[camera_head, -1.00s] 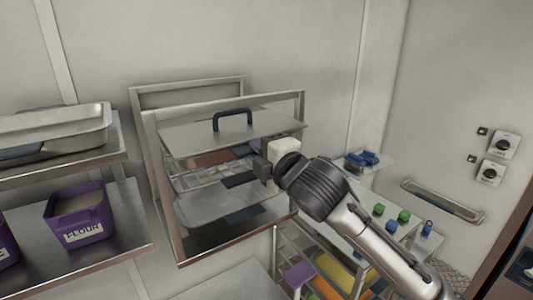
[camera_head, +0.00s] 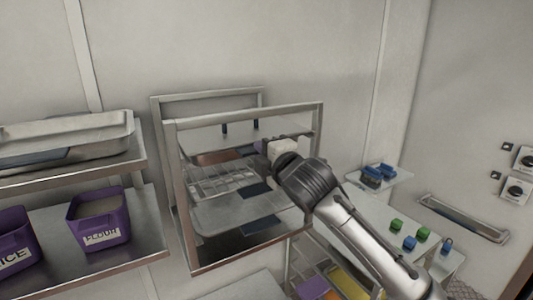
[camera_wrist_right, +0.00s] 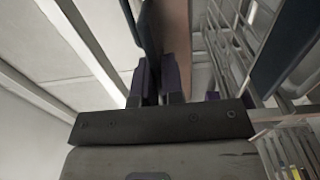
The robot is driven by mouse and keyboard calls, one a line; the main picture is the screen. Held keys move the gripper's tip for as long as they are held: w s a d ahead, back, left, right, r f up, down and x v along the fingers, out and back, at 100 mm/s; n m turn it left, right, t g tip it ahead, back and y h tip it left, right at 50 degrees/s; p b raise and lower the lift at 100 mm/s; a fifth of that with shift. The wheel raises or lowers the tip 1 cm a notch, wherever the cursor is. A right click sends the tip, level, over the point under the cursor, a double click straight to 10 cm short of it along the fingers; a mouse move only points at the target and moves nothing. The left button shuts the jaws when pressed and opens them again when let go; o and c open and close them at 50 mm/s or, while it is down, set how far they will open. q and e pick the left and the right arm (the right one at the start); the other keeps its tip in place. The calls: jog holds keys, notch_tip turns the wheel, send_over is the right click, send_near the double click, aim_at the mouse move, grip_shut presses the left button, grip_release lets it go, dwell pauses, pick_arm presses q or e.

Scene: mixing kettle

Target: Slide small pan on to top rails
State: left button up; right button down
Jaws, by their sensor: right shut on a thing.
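The small pan (camera_head: 212,157) has a copper-brown side and a grey top plate, and sits at the upper level of the metal rack frame (camera_head: 183,190). Two dark posts of its top handle (camera_head: 225,128) show below the frame's front top bar, which hides the rest. My right gripper (camera_head: 266,147) is at the pan's right end, inside the frame's front opening. In the right wrist view its fingers (camera_wrist_right: 156,80) are closed on a dark blue handle (camera_wrist_right: 151,30) beside the brown side. The top rails' contact with the pan is hidden. My left gripper is out of view.
A wire shelf (camera_head: 222,182) and a grey tray (camera_head: 235,208) with dark blue handles are lower in the rack. Shelves at left hold steel pans (camera_head: 70,140) and a purple flour bin (camera_head: 99,217). A side table (camera_head: 375,222) with small blocks is at right.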

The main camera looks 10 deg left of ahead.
jog(key=shift+r, duration=0.3)
jog(key=shift+w+a+f, duration=0.2)
jog(key=shift+f, duration=0.05)
dwell(0.5)
dwell(0.4)
jog(key=c, duration=1.2)
grip_release()
jog(key=shift+w+f, duration=0.1)
jog(key=shift+c, duration=0.2)
jog(key=shift+o, duration=0.8)
jog(key=shift+w+f, duration=0.1)
jog(key=shift+f, duration=0.3)
jog(key=o, duration=0.4)
jog(key=shift+r, duration=0.15)
